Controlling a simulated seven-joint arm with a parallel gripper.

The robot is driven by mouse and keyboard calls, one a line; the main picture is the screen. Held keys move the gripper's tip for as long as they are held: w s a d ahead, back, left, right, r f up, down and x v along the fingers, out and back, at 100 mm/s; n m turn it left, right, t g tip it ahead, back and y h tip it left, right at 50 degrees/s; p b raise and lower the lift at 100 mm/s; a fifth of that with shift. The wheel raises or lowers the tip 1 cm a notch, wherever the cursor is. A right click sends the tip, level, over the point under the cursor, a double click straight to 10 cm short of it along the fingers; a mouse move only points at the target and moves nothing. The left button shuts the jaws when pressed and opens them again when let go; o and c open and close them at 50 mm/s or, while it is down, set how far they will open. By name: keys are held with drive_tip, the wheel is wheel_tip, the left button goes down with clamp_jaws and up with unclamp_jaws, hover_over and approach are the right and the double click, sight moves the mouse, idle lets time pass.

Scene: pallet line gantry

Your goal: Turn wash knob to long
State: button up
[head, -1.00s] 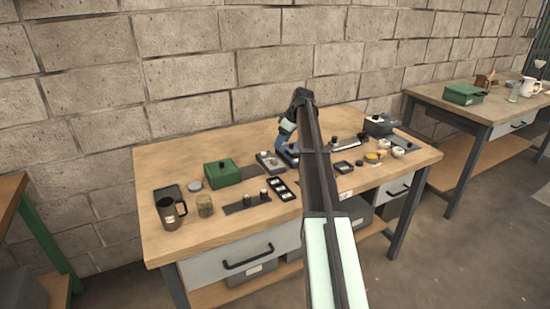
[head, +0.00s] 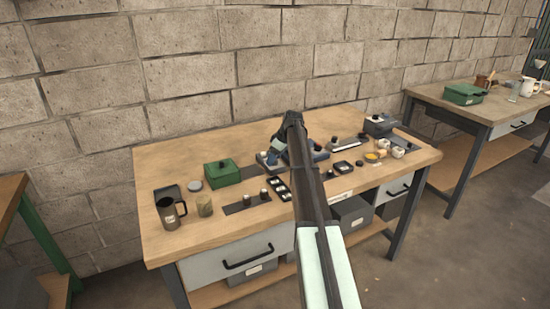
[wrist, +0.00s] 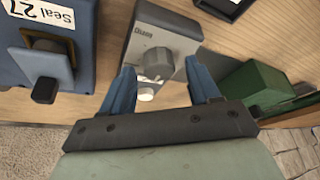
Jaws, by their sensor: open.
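In the wrist view a light grey box (wrist: 133,48) has a round grey knob (wrist: 158,62) on its face and dark lettering beside it, turned and hard to read. A smaller pale round part (wrist: 146,92) shows below the knob. My gripper (wrist: 162,80) is open, its two blue fingers apart on either side of the knob; I cannot tell if either touches it. In the head view my gripper (head: 277,150) is over the back middle of the bench, partly covering the box (head: 263,160). The knob's pointer direction is unclear.
A blue device (wrist: 45,45) labelled "Seal 27" stands left of the box in the wrist view. A green box (head: 222,172) stands on the other side. A mug (head: 170,211), a jar (head: 205,206) and several small items crowd the wooden bench (head: 160,248). A block wall is behind.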

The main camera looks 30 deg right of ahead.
drive_tip(key=shift+c, duration=0.2)
drive_tip(key=c, duration=1)
drive_tip(key=shift+s+m, duration=0.1)
drive_tip(key=shift+m, duration=0.3)
drive_tip(key=m+h, duration=0.1)
drive_tip(key=m, duration=0.1)
drive_tip(key=m+h, duration=0.1)
drive_tip(key=m, duration=0.1)
drive_tip(key=shift+a+m+t, duration=0.15)
drive_tip(key=shift+m+t, duration=0.15)
drive_tip(key=shift+t, duration=0.1)
drive_tip(key=m+h, duration=0.1)
drive_tip(key=m, duration=0.2)
drive_tip(key=m+h, duration=0.1)
drive_tip(key=m, duration=0.2)
drive_tip(key=shift+g, duration=0.3)
drive_tip(key=m+h, duration=0.1)
drive_tip(key=m, duration=0.2)
drive_tip(key=m+g+h, duration=0.1)
drive_tip(key=m, duration=0.2)
drive_tip(key=shift+w+a+m, duration=0.15)
drive_tip(key=shift+w+m, duration=0.05)
drive_tip(key=shift+m, duration=0.1)
drive_tip(key=m+g, duration=0.1)
drive_tip(key=m, duration=0.2)
drive_tip(key=m+g+h, duration=0.1)
drive_tip(key=m, duration=0.1)
drive_tip(key=shift+m+g, duration=0.3)
drive_tip(key=shift+m, duration=0.1)
